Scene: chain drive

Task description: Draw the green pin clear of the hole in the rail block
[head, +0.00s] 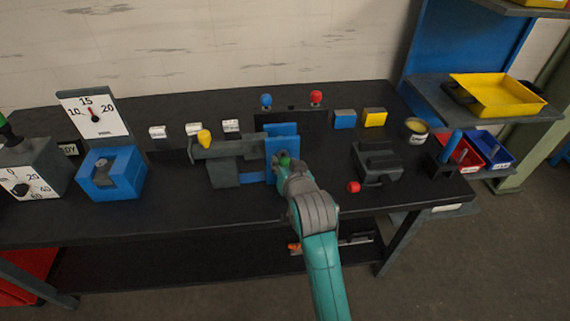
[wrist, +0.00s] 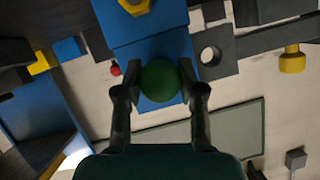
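The green pin shows as a round green knob (wrist: 160,82) in the wrist view, in front of a blue upright plate (wrist: 123,25). In the head view the knob (head: 284,159) is a small green spot at the tip of my gripper (head: 284,166). My gripper's two fingers (wrist: 160,75) flank the knob closely, with no clear gap on either side, and look shut on it. The pin's shaft is hidden behind the knob, so I cannot tell how deep it sits. The grey rail block (head: 224,173) stands beside the blue plate (head: 283,140).
A yellow knob (head: 204,137) tops a grey bar left of the blue plate. A dark grey block (head: 377,163) and a red knob (head: 354,187) are to the right. A blue dial fixture (head: 111,174) stands left. The bench front (head: 180,222) is clear.

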